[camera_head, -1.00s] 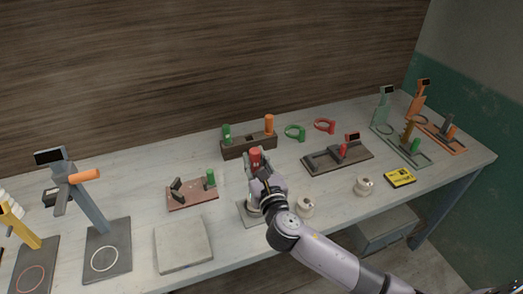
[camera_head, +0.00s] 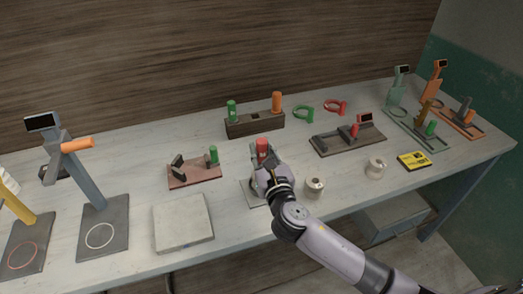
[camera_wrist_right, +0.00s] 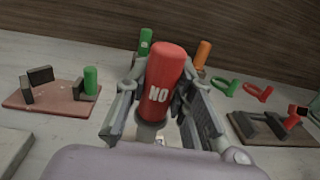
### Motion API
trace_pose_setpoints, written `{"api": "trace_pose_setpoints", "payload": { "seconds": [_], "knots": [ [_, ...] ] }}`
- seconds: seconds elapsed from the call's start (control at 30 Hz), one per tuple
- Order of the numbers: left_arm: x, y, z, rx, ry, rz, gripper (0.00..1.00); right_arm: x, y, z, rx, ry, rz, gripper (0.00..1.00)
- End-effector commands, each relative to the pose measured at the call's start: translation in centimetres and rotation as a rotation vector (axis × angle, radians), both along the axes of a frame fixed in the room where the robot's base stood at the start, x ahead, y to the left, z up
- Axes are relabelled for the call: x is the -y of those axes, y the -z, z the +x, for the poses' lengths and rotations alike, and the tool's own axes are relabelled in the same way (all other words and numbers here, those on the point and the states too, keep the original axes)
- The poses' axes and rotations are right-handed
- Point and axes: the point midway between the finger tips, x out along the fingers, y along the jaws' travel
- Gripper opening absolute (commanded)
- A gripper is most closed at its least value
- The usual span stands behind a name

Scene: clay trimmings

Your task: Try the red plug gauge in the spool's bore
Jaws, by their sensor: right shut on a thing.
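The red plug gauge (camera_head: 262,148), marked NO in the right wrist view (camera_wrist_right: 163,85), stands upright between the fingers of my right gripper (camera_head: 265,168), which is shut on it. A pale spool (camera_head: 254,187) is on a small grey plate (camera_head: 249,199) below, mostly hidden by my gripper. In the right wrist view a pale round piece (camera_wrist_right: 148,131) shows directly under the gauge. Whether the gauge's lower end is inside the bore or just above it is hidden. My left gripper is not in view.
A dark rack (camera_head: 255,126) with green and orange gauges stands behind. Two pale spools (camera_head: 314,187) (camera_head: 376,168) sit to the right. A reddish stand (camera_head: 194,174) and a pale slab (camera_head: 183,223) lie left. A yellow box (camera_head: 414,160) lies farther right.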

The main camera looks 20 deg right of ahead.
Motion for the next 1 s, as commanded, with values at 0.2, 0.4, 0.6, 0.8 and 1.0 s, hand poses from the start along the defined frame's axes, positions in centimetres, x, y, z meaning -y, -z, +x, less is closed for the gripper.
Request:
{"api": "trace_pose_setpoints", "payload": {
  "seconds": [0.2,0.4,0.6,0.8,1.0],
  "knots": [
    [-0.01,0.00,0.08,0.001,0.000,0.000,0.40,0.00,-0.09,0.02,0.002,0.000,0.000,0.00],
    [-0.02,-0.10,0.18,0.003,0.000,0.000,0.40,0.00,-0.11,0.01,0.001,0.000,0.000,0.00],
    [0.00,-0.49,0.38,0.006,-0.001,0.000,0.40,-0.03,-0.13,-0.03,0.001,0.000,-0.002,0.00],
    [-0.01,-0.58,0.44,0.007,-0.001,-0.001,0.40,-0.05,-0.04,-0.05,0.001,0.000,-0.001,0.00],
    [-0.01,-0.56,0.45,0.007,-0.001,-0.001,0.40,-0.05,-0.03,-0.04,0.001,0.000,0.000,0.00]
  ]
}}
